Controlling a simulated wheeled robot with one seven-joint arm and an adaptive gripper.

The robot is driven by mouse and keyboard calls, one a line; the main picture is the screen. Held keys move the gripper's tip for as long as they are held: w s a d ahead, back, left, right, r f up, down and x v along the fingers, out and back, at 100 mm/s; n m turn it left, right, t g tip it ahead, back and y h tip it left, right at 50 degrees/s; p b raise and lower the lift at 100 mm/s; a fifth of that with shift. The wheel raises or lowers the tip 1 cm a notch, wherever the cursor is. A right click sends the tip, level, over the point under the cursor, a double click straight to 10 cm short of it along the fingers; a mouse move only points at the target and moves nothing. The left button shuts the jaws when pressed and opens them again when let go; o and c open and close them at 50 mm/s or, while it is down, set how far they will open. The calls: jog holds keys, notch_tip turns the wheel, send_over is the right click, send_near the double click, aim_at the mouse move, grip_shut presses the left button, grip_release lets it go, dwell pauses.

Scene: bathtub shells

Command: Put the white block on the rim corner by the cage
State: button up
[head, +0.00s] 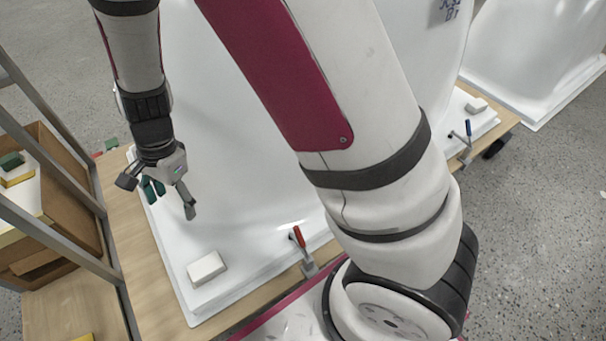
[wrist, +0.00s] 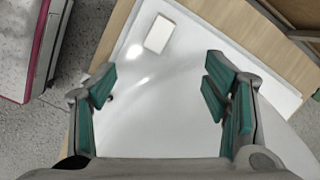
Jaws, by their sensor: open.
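A white block (head: 207,268) lies flat on the rim corner of the white bathtub shell (head: 265,262), at the near left by the cage's grey metal post. It also shows in the wrist view (wrist: 159,34), beyond the fingertips near the top. My gripper (head: 168,196) is open and empty above the shell's left rim, farther back than the block and apart from it. In the wrist view the green-padded fingers of my gripper (wrist: 158,82) are wide apart, with only white shell between them. The cage (head: 60,165) stands at the left.
A red-handled clamp (head: 299,242) grips the near rim. A wooden box (head: 62,220) stands inside the cage. My arm hides much of the shell.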

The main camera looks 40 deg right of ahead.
jog(key=s+d+r+n, duration=0.4)
jog(key=s+d+r, duration=0.15)
jog(key=r, duration=0.35)
jog(key=s+d+r+n, duration=0.3)
jog(key=s+d+r, duration=0.2)
jog(key=s+r, duration=0.3)
jog(key=s+d+r+n+h, duration=0.1)
jog(key=s+d+r+n, duration=0.1)
jog(key=s+d, duration=0.2)
jog(key=s+d+r+n+h, duration=0.1)
jog(key=s+d+r+n, duration=0.2)
jog(key=s, duration=0.8)
jog(key=shift+d+r+n+t, duration=0.15)
jog(key=shift+d+n+t, duration=0.15)
jog(key=shift+d, duration=0.25)
jog(key=shift+w, duration=0.1)
notch_tip(320, 180, up, 30)
jog(key=t+p, duration=0.4)
jog(key=p, duration=2.3)
jog(key=shift+d+f+p, duration=0.25)
jog(key=shift+d+p, duration=0.05)
jog(key=shift+p, duration=0.05)
